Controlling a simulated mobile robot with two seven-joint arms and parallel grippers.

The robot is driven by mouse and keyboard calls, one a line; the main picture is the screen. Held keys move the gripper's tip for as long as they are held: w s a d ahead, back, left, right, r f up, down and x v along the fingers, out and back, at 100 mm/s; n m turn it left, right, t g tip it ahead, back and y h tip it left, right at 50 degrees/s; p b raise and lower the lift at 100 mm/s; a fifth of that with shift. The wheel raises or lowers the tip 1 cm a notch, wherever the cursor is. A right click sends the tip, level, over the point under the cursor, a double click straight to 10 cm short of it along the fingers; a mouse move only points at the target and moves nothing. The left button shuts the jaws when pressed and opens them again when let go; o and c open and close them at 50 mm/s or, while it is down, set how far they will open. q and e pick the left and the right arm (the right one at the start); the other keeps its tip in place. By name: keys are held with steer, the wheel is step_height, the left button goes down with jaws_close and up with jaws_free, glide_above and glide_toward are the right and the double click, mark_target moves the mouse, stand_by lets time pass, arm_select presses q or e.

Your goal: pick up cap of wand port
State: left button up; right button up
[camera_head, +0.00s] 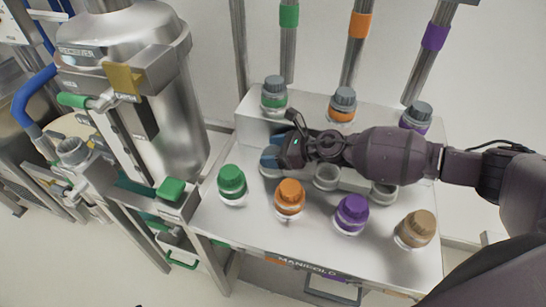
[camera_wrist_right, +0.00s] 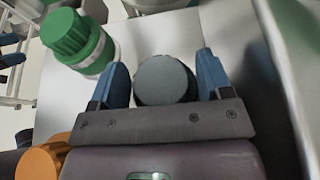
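A grey round cap (camera_wrist_right: 165,80) lies between the blue fingers of my right gripper (camera_wrist_right: 162,80) in the right wrist view, seen from above. The fingers are spread on either side of it, and I cannot tell whether they touch it. In the head view my right gripper (camera_head: 270,158) is over the left end of the middle row of ports on the manifold table (camera_head: 270,238). My left gripper is not in view.
Green (camera_head: 231,181), orange (camera_head: 289,195), purple (camera_head: 352,211) and tan (camera_head: 416,228) capped containers stand along the front. Grey-capped containers, one banded green (camera_head: 274,95) and one orange (camera_head: 342,104), stand on the raised back step. A steel receiver tank (camera_head: 160,100) stands left.

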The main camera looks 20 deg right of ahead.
steer(key=c, duration=0.4)
steer(key=shift+o, duration=0.2)
steer(key=shift+r, duration=0.55)
step_height(320, 180, up, 12)
steer(key=p, duration=0.5)
step_height(320, 180, up, 9)
steer(key=p, duration=0.3)
glide_above(273, 151)
steer(key=shift+r, duration=2.25)
